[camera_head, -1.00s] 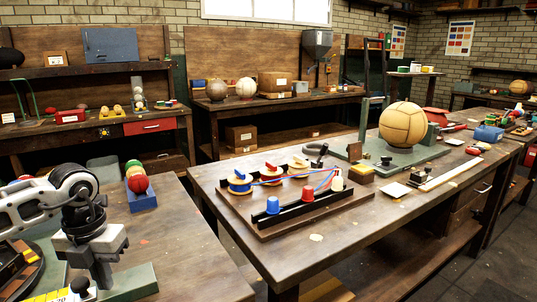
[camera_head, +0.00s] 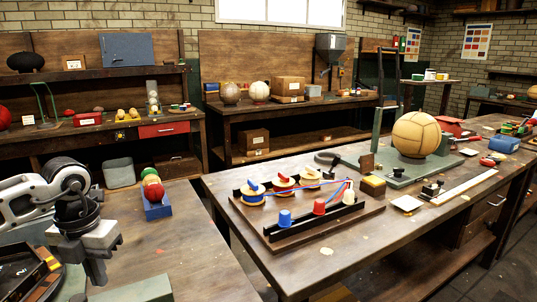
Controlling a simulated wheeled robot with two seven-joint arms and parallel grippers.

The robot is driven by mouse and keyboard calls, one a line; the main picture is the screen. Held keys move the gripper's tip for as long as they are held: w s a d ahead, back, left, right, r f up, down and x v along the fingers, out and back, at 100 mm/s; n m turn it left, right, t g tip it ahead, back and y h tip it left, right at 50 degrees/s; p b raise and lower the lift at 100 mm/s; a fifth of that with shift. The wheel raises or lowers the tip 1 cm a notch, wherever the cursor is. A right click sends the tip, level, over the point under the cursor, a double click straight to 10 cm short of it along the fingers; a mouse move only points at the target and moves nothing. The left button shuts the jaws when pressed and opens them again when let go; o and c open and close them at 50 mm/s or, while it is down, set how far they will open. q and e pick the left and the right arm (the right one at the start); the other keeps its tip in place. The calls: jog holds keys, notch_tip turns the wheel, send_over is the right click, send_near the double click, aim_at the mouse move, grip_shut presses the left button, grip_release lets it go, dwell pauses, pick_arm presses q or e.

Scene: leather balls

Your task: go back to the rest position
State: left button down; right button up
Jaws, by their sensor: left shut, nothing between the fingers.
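My left gripper (camera_head: 97,270) is at the lower left, pointing down above the near left bench (camera_head: 190,255). It is shut and empty. The white and grey arm links above it are mine. Dark green blocks show under and beside it. My right gripper is not in view.
A blue tray (camera_head: 157,209) with red, cream and green balls stands behind the gripper. A dark tray (camera_head: 22,272) lies left. The centre bench holds a board (camera_head: 325,224) with spools and cups, and a tan ball (camera_head: 416,135) on a green stand. A gap separates the benches.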

pick_arm(q)
jog(key=shift+r, duration=0.4)
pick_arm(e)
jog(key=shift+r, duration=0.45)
pick_arm(q)
jog(key=shift+d, duration=0.1)
